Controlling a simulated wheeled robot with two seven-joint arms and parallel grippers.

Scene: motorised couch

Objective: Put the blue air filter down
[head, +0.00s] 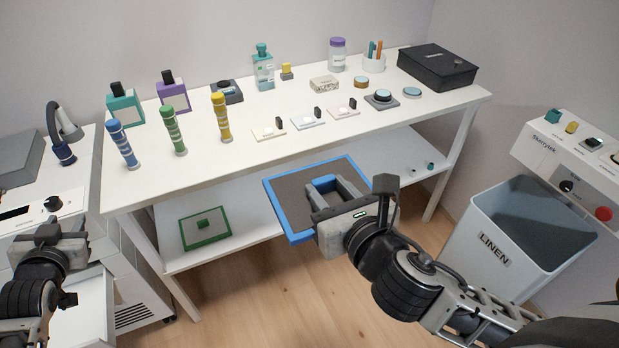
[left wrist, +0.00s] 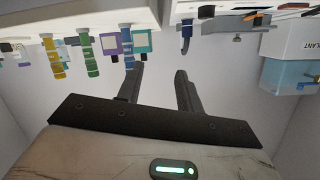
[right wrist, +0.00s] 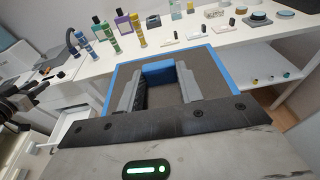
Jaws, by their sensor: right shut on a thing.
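The blue air filter (head: 283,208) is a flat square panel with a blue frame and a grey-brown face. In the head view it is tilted in front of the table's front edge, overlapping the lower shelf. My right gripper (head: 333,188) is shut on the filter's blue handle (right wrist: 158,72), in the middle of its face. The right wrist view shows the handle between the fingers, with the frame around them. My left gripper (head: 48,232) is at the far left near the white cabinet. In the left wrist view its fingers (left wrist: 156,88) are apart and empty.
The white table (head: 262,152) holds bottles, colored tubes, small devices and a black box (head: 437,66). Its lower shelf (head: 250,222) carries a green-framed panel (head: 205,229) at left and small items at right. A linen bin (head: 495,245) stands at right.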

